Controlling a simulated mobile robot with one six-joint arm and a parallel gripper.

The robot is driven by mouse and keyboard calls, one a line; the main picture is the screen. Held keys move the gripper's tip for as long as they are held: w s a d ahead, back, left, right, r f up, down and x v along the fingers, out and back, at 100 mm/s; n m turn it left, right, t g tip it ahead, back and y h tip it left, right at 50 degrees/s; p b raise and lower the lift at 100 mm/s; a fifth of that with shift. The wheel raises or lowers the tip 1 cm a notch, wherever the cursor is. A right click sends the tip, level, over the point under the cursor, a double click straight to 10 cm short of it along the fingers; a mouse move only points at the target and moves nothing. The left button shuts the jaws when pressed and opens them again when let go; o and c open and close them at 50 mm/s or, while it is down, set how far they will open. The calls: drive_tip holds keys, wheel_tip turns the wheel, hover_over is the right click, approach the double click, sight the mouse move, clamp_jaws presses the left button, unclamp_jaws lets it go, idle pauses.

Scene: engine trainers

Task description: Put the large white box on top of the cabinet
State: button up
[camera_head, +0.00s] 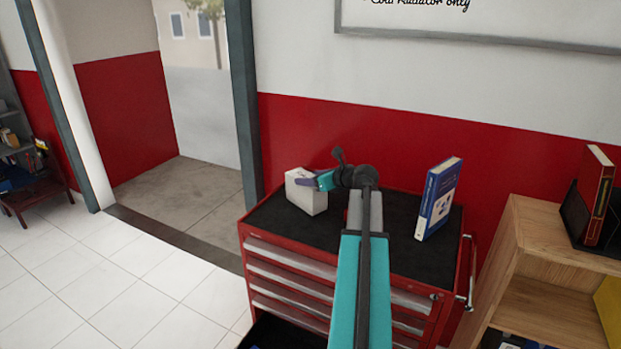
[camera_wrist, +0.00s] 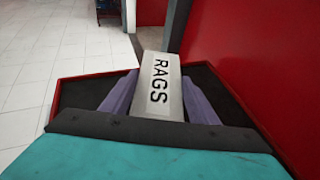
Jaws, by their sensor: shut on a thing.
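The large white box (camera_head: 306,192) is at the back left of the cabinet's black top. In the wrist view its face reads "RAGS" (camera_wrist: 160,85). The red cabinet (camera_head: 290,268) has several drawers and a dark top surface. My gripper (camera_head: 318,181) reaches over the cabinet from the front and is shut on the box. In the wrist view its two purple fingers (camera_wrist: 160,98) lie along both sides of the box. The box appears upright on or just above the top; I cannot tell if its underside touches.
A blue book (camera_head: 437,199) stands on the right part of the cabinet top. A wooden shelf (camera_head: 540,235) with a red binder (camera_head: 596,196) is to the right. A red wall (camera_head: 400,150) is close behind. An open doorway and clear tiled floor (camera_head: 110,275) lie to the left.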

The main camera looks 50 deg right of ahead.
idle(0.3)
drive_tip(key=o, duration=1.7)
drive_tip(key=shift+f, duration=0.15)
drive_tip(key=shift+c, duration=0.2)
drive_tip(key=b+v, duration=0.2)
drive_tip(key=v, duration=1)
